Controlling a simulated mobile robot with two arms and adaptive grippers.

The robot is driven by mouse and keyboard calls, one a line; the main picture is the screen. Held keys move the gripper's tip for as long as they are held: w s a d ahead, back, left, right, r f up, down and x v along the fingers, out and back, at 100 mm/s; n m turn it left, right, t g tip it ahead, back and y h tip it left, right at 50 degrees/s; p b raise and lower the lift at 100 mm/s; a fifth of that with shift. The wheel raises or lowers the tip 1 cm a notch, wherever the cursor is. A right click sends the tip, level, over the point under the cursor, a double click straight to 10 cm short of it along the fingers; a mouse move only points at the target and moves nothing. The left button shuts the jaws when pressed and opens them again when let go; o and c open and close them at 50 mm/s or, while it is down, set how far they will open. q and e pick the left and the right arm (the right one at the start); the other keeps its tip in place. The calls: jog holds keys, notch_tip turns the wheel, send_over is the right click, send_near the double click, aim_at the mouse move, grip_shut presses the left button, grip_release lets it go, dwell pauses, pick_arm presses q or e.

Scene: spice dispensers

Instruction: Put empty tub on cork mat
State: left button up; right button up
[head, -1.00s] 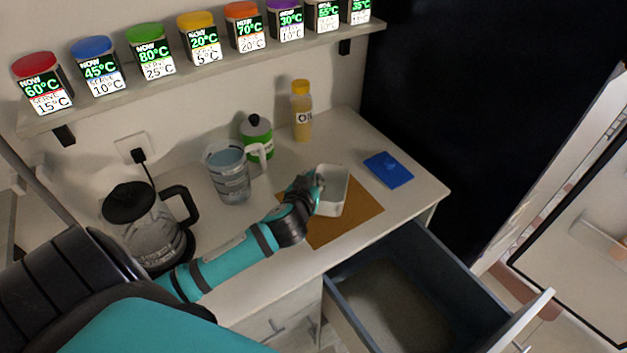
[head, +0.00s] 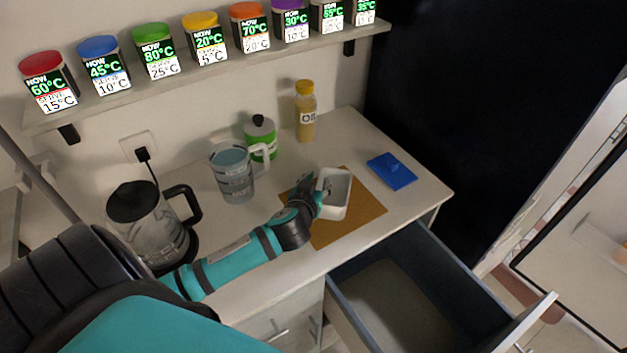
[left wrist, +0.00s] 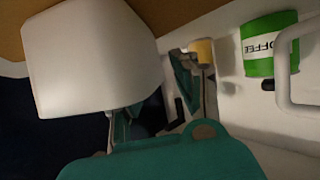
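The white, open-topped tub (head: 335,194) appears empty and stands upright on the brown cork mat (head: 350,227), towards its back part. The tub also fills the upper left of the left wrist view (left wrist: 92,55). My left gripper (head: 312,192) is at the tub's left side, near its rim. In the left wrist view, the fingers of my left gripper (left wrist: 155,105) are spread apart; one is partly hidden by the tub, the other is clear to its right. Whether a finger touches the tub cannot be told. My right gripper is not in view.
A measuring jug (head: 232,178), a green coffee container (head: 260,140), an oil bottle (head: 305,115) and a kettle (head: 150,225) stand to the left and behind. A blue flat item (head: 391,171) lies right of the mat. An open drawer (head: 470,262) juts out in front.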

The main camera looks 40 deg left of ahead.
pick_arm(q)
jog(key=b+v, duration=0.1)
jog(key=v, duration=1.1)
jog(key=shift+b, duration=0.3)
